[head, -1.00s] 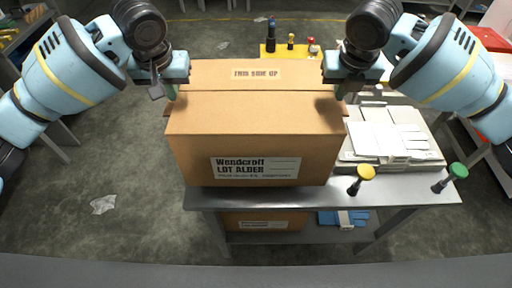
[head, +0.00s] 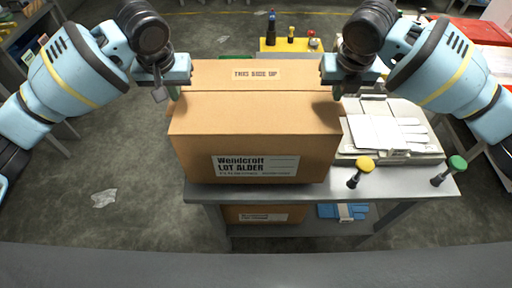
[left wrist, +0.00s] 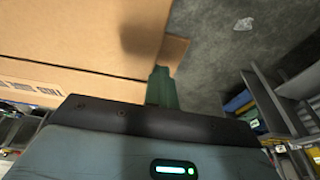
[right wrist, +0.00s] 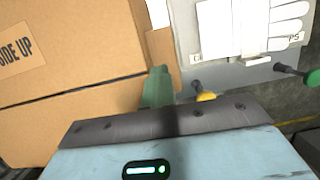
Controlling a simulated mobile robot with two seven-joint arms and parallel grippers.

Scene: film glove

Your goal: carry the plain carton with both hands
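The plain carton (head: 255,115) is a brown box with a white label on its front. It stands upright at the left of the grey metal table (head: 400,187); I cannot make out any gap under it. My left gripper (head: 174,91) is at its left side, near the top edge, and my right gripper (head: 337,91) is at its right side. Each wrist view shows one green finger block, the left (left wrist: 162,88) and the right (right wrist: 157,88), shut and close beside the carton's edge, near a brown side tab. Contact is unclear, and the outer sides are partly hidden.
A pale tray with white gloves (head: 385,132) is close to the carton's right. Yellow (head: 366,164) and green (head: 458,163) knobbed tools stand at the table's front. Another carton (head: 258,214) sits on the lower shelf. The floor at left is clear except for scrap (head: 104,198).

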